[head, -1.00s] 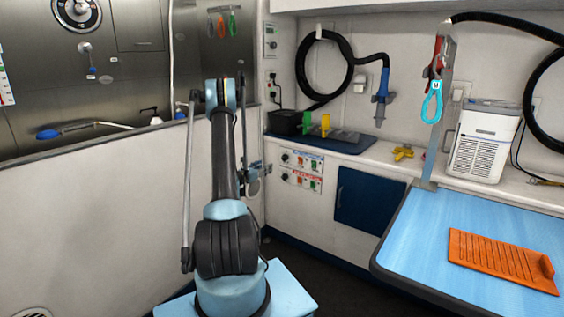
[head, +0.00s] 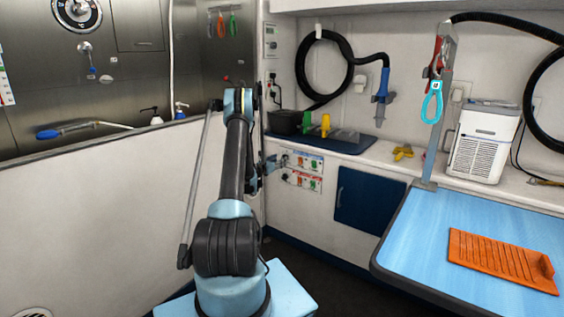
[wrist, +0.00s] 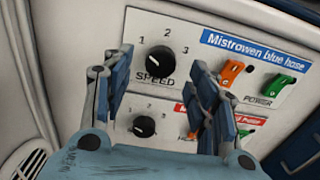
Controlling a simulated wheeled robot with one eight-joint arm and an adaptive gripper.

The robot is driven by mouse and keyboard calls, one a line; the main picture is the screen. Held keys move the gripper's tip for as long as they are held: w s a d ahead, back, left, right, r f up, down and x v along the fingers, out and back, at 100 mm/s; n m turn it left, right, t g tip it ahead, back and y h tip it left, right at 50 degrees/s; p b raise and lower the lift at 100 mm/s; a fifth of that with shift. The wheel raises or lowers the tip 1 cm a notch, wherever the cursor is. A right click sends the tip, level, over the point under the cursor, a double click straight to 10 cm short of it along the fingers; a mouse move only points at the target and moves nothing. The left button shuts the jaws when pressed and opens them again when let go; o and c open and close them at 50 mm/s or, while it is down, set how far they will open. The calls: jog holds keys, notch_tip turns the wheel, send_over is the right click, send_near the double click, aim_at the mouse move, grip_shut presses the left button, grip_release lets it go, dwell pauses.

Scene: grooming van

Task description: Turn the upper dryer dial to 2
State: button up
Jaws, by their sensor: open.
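The upper dryer dial (wrist: 160,60) is a round black knob marked SPEED, with 1, 2 and 3 around it, beside a blue label in the wrist view. I cannot tell its setting surely. My gripper (wrist: 162,68) is open, with one finger on each side of the dial in the picture; no contact is visible. A lower black dial (wrist: 144,126) with a red label sits below, between the fingers in the picture. In the head view my gripper (head: 272,165) is at the left edge of the upper panel (head: 305,161), partly behind my arm.
An orange switch (wrist: 231,73) and green POWER switch (wrist: 276,86) lie right of the upper dial. A counter (head: 370,158) runs above the panels. A blue grooming table (head: 430,240) stands to the right; dark floor lies between.

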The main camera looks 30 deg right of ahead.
jog(key=shift+x, duration=2.05)
jog(key=c, duration=1)
